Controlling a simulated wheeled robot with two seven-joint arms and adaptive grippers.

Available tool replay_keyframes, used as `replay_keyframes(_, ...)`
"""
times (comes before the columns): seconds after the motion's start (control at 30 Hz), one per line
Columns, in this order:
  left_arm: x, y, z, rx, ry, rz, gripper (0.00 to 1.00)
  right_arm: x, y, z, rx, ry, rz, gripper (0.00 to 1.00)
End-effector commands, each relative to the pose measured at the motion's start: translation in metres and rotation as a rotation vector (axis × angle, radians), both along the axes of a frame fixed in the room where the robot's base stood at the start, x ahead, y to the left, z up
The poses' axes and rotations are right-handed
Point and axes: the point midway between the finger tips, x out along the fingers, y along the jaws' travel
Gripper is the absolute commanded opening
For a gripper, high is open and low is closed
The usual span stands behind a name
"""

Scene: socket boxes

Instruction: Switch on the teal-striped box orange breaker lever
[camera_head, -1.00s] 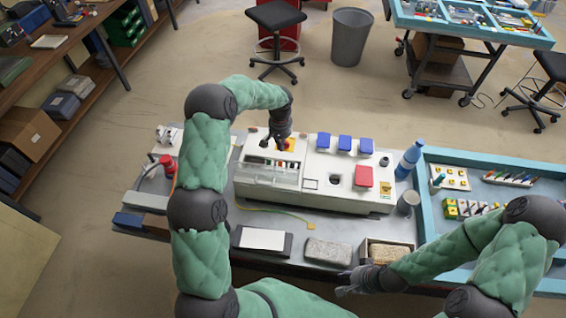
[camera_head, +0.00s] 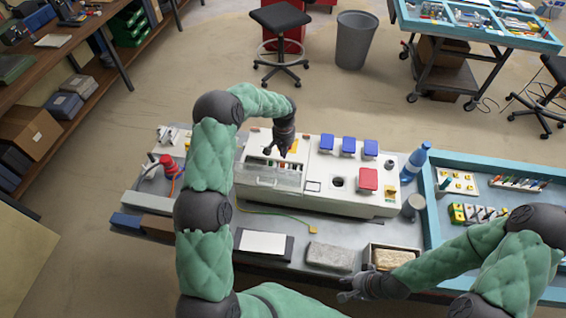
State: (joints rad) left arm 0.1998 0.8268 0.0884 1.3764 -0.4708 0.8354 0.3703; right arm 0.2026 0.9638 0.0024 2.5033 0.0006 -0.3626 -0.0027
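A white socket box (camera_head: 318,196) stands on the grey table in the head view. On its left part is a breaker compartment (camera_head: 270,175) with a clear cover and a row of small levers. No teal stripe and no single orange lever can be made out at this size. My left gripper (camera_head: 275,152) points down over the back of the breaker compartment; its fingers look apart, and contact cannot be told. My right gripper (camera_head: 350,291) is at the table's front edge beside a small open box (camera_head: 412,250), with its fingers apart and nothing visible between them.
Blue socket covers (camera_head: 348,145) and a red cover (camera_head: 368,180) are on the box's right part. A blue bottle (camera_head: 413,164) and a grey cup (camera_head: 413,206) stand to its right. A notepad (camera_head: 262,243) and grey block (camera_head: 330,257) lie in front.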

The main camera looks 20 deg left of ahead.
Motion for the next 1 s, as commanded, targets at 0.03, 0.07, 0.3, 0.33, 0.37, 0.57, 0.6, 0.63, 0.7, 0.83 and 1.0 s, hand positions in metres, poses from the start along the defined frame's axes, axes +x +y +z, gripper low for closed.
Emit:
replay_keyframes(0.03,0.000,0.000,0.000,0.000,0.000,0.000,0.00,0.000,0.000,0.000,0.000,0.000,0.000,0.40)
replay_keyframes(0.07,0.000,0.000,0.000,0.000,0.000,0.000,0.00,0.000,0.000,0.000,0.000,0.000,0.000,0.40)
replay_keyframes(0.3,0.000,0.000,-0.007,0.000,0.000,0.000,0.00,0.000,0.000,-0.006,0.000,0.000,0.000,0.40)
replay_keyframes(0.33,0.000,0.000,-0.009,0.000,0.000,0.000,0.00,0.000,0.000,-0.007,0.000,0.000,0.000,0.40)
replay_keyframes(0.37,0.000,0.000,-0.011,0.000,0.000,0.000,0.00,0.000,0.000,-0.009,0.000,0.000,0.000,0.40)
replay_keyframes(0.57,0.000,0.000,-0.025,0.000,-0.001,0.000,0.00,0.000,0.000,-0.021,0.000,0.000,0.000,0.40)
replay_keyframes(0.6,0.000,0.000,-0.028,0.000,-0.001,0.000,0.00,0.000,0.000,-0.023,0.000,0.000,0.000,0.40)
replay_keyframes(0.63,0.000,0.000,-0.030,0.000,0.000,0.000,0.00,0.000,0.000,-0.025,0.000,0.000,0.000,0.40)
replay_keyframes(0.7,0.000,0.000,-0.034,0.000,0.000,0.000,0.00,0.000,0.000,-0.029,0.000,0.000,0.000,0.40)
replay_keyframes(0.83,0.000,0.000,-0.037,0.000,0.000,0.000,0.00,0.000,0.000,-0.031,0.000,0.000,0.000,0.40)
replay_keyframes(1.0,-0.005,-0.001,-0.035,0.000,-0.001,0.001,0.00,0.000,0.000,-0.030,0.000,0.000,0.000,0.40)
